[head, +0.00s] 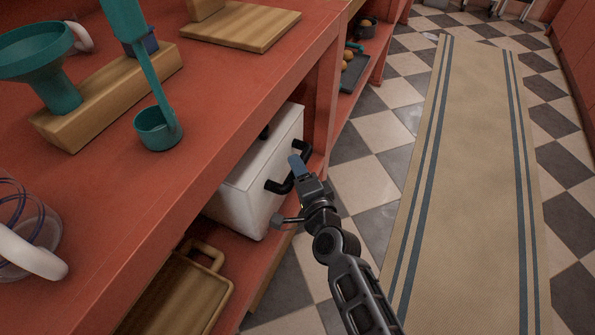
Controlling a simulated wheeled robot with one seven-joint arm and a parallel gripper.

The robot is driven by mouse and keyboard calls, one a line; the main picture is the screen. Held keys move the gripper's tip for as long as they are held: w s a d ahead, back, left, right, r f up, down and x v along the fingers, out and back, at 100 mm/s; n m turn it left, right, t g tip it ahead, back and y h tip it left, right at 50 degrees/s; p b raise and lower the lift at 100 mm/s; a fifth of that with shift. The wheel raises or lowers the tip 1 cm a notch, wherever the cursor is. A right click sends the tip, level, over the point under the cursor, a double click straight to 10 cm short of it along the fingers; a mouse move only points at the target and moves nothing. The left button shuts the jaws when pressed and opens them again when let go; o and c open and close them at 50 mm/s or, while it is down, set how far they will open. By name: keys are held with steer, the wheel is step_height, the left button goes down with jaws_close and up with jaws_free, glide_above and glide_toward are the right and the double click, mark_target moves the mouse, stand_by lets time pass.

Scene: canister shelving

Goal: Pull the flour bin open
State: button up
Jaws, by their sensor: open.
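The flour bin is most likely the white box (262,190) with a black handle (277,186) on its front, set in the shelf under the red counter. Its front face looks toward the aisle, and its upper left part is hidden under the counter. My gripper (297,168) is at the handle, with a blue fingertip overlapping the handle's middle in the picture. The jaws are open. I cannot tell whether the fingers touch the handle or straddle it, as the second finger is not clearly visible. No label shows on the box.
The red counter (215,115) overhangs the box and holds a teal funnel (50,60), a teal ladle (158,130) and wooden boards. A wooden tray (180,295) lies on the lower shelf. The aisle with a beige runner (470,180) is clear at right.

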steer(key=shift+w+a+f, duration=0.1)
steer(key=shift+w+a, duration=0.1)
steer(key=shift+w, duration=0.3)
jaws_close()
stand_by(0.3)
